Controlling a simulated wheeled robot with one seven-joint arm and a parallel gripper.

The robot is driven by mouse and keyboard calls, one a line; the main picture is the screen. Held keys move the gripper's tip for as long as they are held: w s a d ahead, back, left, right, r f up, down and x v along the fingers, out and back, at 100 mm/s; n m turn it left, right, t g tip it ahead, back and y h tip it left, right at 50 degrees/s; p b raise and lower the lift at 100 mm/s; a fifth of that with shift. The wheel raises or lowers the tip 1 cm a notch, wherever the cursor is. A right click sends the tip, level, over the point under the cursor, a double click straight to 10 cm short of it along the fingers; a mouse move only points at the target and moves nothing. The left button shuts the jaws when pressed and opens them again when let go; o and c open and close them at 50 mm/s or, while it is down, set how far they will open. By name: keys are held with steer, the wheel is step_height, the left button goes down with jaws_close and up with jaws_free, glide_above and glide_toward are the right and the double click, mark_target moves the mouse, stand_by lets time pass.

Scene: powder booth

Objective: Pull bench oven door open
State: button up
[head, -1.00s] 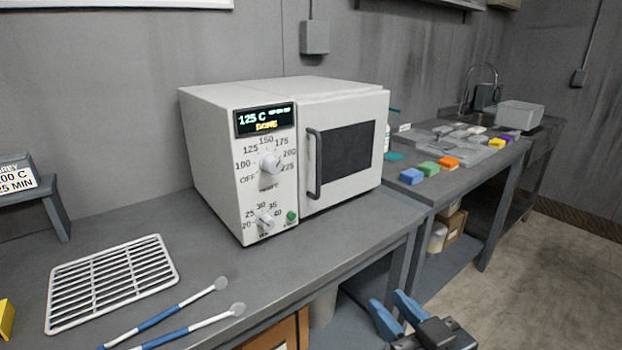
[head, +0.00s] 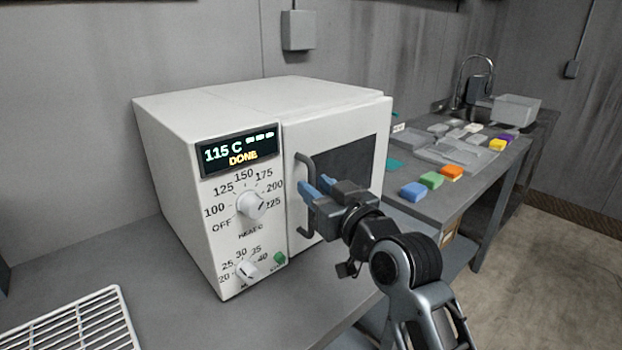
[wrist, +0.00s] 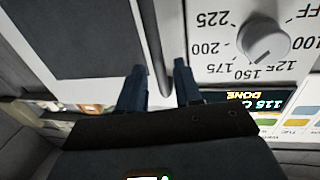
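The white bench oven (head: 180,150) stands on the grey bench, and its door (head: 372,118) with a dark window looks shut. The dark vertical handle (head: 301,222) is on the left edge of the door, beside the control panel. My gripper (head: 318,185) is at the handle with its blue fingers apart. In the wrist view the handle (wrist: 158,62) runs down between the two fingertips of my gripper (wrist: 158,80), with a gap visible on each side. I cannot tell how deep the handle sits between them. The display (head: 240,150) reads 115 C and DONE.
A white wire rack (head: 70,325) lies on the bench at the lower left. To the right, a second bench holds blue, green and orange blocks (head: 432,180), more coloured pieces and a grey bin (head: 516,110) by the sink. Open floor lies at the right.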

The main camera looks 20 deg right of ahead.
steer(key=shift+w+a, duration=0.15)
steer(key=shift+w, duration=1.05)
steer(key=shift+c, duration=0.5)
jaws_close()
